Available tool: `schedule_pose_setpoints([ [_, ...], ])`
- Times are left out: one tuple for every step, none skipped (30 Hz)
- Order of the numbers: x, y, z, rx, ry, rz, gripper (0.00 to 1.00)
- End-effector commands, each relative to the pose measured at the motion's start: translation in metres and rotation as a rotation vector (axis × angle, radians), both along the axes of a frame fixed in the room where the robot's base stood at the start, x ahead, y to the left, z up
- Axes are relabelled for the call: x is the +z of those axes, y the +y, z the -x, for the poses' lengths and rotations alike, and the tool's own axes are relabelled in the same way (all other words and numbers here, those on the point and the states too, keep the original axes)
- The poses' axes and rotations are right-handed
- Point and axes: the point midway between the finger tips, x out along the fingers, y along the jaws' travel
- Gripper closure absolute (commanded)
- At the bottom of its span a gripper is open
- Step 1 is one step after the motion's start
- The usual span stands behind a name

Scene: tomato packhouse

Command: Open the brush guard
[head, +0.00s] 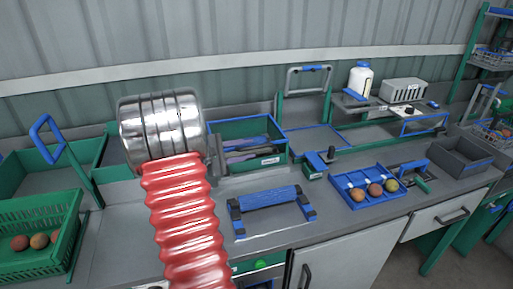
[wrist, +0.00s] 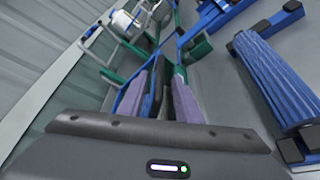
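A ribbed blue brush roller (head: 269,197) lies across the bench front in black end mounts. A flat frame with blue and black side pieces (head: 307,208) runs forward from it; I cannot tell which part is the brush guard or whether it is open. The roller also shows at the right of the wrist view (wrist: 275,80). My gripper (head: 262,146) is behind and above the roller, in front of a green bin. Its two purple fingers (wrist: 160,76) are apart with nothing held between them. My wrist hides part of the gripper body in the head view.
A blue tray (head: 345,204) with several tomatoes lies right of the roller, by a small blue-and-green block (head: 315,166). The green bin (head: 240,129) stands behind the gripper. A green crate (head: 50,262) is at left.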

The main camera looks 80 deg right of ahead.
Motion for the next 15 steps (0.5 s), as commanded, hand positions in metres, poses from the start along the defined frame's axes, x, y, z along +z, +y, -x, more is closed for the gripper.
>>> schedule_pose_setpoints([
  [-0.002, -0.006, 0.006, -0.002, 0.000, 0.000, 0.69],
  [-0.003, -0.009, 0.009, -0.002, 0.001, -0.002, 0.69],
  [-0.005, -0.013, 0.013, -0.003, 0.001, -0.001, 0.69],
  [-0.006, -0.017, 0.016, -0.003, 0.001, -0.001, 0.69],
  [-0.006, -0.020, 0.018, -0.002, 0.001, -0.002, 0.69],
  [-0.007, -0.024, 0.021, -0.001, 0.001, -0.001, 0.69],
  [-0.008, -0.026, 0.022, -0.001, 0.000, 0.000, 0.69],
  [-0.008, -0.028, 0.024, -0.001, 0.000, 0.000, 0.69],
  [-0.009, -0.030, 0.026, -0.002, 0.000, 0.000, 0.69],
  [-0.009, -0.031, 0.028, -0.002, 0.000, 0.000, 0.69],
  [-0.009, -0.032, 0.028, -0.001, 0.000, 0.000, 0.69],
  [-0.010, -0.033, 0.029, -0.001, 0.001, -0.001, 0.69],
  [-0.010, -0.034, 0.029, -0.001, 0.001, 0.000, 0.69],
  [-0.010, -0.034, 0.030, 0.000, 0.001, -0.001, 0.69],
  [-0.010, -0.034, 0.030, 0.000, 0.001, -0.001, 0.69],
])
